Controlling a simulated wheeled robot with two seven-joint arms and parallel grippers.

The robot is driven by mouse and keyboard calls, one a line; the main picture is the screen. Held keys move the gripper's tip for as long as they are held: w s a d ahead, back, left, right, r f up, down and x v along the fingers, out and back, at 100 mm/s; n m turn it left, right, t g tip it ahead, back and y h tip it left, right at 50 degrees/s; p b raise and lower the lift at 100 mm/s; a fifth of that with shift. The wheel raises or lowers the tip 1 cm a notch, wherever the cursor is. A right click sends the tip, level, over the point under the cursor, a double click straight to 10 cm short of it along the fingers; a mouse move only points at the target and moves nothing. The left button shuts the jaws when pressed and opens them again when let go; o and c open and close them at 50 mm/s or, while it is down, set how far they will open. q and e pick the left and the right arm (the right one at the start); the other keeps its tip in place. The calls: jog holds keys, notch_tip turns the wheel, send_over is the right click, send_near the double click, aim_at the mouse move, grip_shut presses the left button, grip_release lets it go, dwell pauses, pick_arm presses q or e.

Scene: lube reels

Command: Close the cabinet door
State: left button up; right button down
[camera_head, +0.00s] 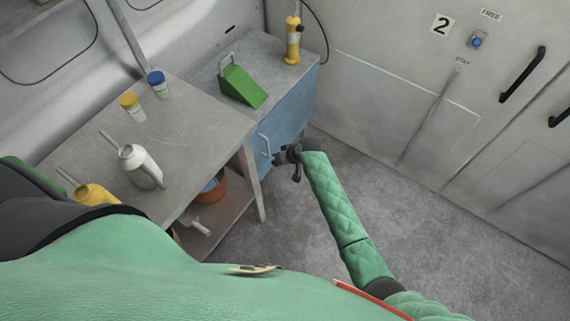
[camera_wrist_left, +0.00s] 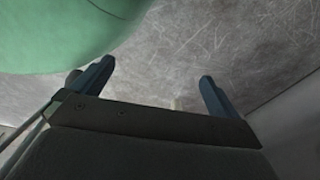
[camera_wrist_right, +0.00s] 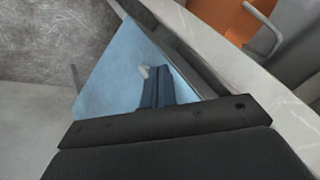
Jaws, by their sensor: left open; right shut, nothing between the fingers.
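The blue cabinet (camera_head: 292,100) stands beyond the workbench, with a grey top and a pale bar handle (camera_head: 265,144) near the left end of its blue front. I cannot tell whether the door is flush or slightly ajar. My right gripper (camera_head: 283,157) is in front of the blue front, close to the handle's right side; contact is unclear. In the right wrist view, its fingers (camera_wrist_right: 155,75) are shut and empty against a backdrop of the blue panel (camera_wrist_right: 110,75). My left gripper (camera_wrist_left: 153,85) is open and empty above the grey floor, outside the head view.
The workbench (camera_head: 195,125) carries bottles and capped jars. An orange bucket (camera_head: 212,188) sits on its lower shelf, and a bench leg (camera_head: 252,180) stands left of my right gripper. A green wedge (camera_head: 242,87) and yellow pump (camera_head: 293,40) are on the cabinet. Floor (camera_head: 420,215) to the right is clear.

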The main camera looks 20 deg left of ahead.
pick_arm(q)
jog(key=w+d+r+b, duration=0.2)
jog(key=w+r, duration=0.2)
jog(key=w, duration=0.2)
jog(key=shift+w+r, duration=0.3)
jog(key=shift+w, duration=0.1)
pick_arm(e)
jog(key=s+d+r, duration=0.2)
jog(key=s+r, duration=0.2)
jog(key=r, duration=0.2)
jog(key=shift+d+r, duration=0.2)
jog(key=shift+d, duration=0.1)
jog(key=shift+s, duration=0.1)
